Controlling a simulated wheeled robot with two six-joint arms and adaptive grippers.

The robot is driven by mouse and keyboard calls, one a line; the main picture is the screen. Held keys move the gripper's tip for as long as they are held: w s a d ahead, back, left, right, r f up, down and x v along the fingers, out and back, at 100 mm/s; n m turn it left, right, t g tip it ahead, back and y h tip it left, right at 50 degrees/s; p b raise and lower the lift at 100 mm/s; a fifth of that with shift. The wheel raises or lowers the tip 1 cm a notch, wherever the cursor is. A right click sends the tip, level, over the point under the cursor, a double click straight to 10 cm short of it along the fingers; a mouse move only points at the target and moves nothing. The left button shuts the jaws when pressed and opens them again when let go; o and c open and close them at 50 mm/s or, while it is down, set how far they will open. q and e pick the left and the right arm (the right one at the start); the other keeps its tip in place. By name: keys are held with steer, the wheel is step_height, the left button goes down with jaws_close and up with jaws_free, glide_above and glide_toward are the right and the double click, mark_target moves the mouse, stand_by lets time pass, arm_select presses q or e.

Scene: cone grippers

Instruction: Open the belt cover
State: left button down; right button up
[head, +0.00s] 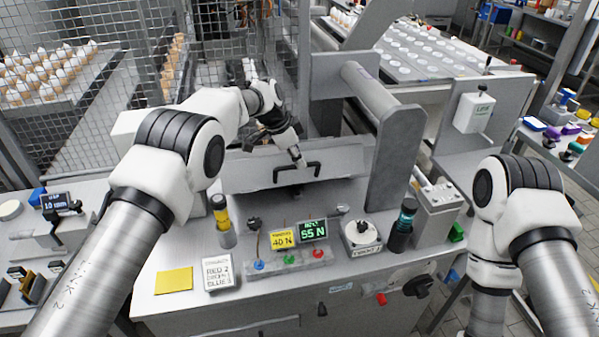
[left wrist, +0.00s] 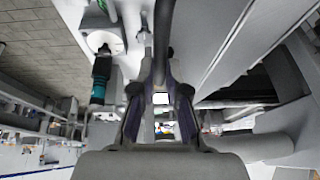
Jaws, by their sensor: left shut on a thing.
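The belt cover (head: 245,177) is a wide light-grey panel at the back of the workbench, between grey side plates in the head view. Its black bar handle (head: 313,165) is on its front face. In the left wrist view the left gripper's fingers (left wrist: 161,98) are closed around the dark handle bar (left wrist: 165,45). What lies behind the cover is hidden. My right arm shows at the right of the head view, but its gripper is out of view.
In front of the cover stand a display reading 55 N (head: 313,230), a yellow 40 N sign (head: 282,238), a round dial (head: 361,235) and a dark teal-topped cylinder (head: 403,222). A roller (head: 370,90) lies behind, right. Wire fencing (head: 130,45) stands left.

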arm_select(q)
steer(key=shift+w+a+r+p, duration=0.2)
steer(key=shift+w+r+p, duration=0.25)
steer(key=shift+r, duration=0.25)
steer(key=shift+w+a+r+p, duration=0.15)
steer(key=shift+w+r+p, duration=0.25)
steer(key=shift+r, duration=0.25)
arm_select(e)
steer(key=shift+r, duration=1.15)
arm_select(q)
steer(key=c, duration=1.4)
jaws_free()
steer(key=shift+o, duration=1.1)
steer(key=shift+w+f, duration=0.25)
steer(key=shift+f, duration=0.05)
steer(key=shift+w+a+f, duration=0.15)
steer(key=shift+w+f, duration=0.25)
steer(key=shift+w, duration=0.15)
steer(key=shift+s+r, duration=0.15)
steer(key=v, duration=1.1)
steer(key=shift+a+r, duration=0.25)
steer(key=shift+r, duration=0.05)
arm_select(e)
steer(key=shift+w+f, duration=0.1)
steer(key=shift+w, duration=0.2)
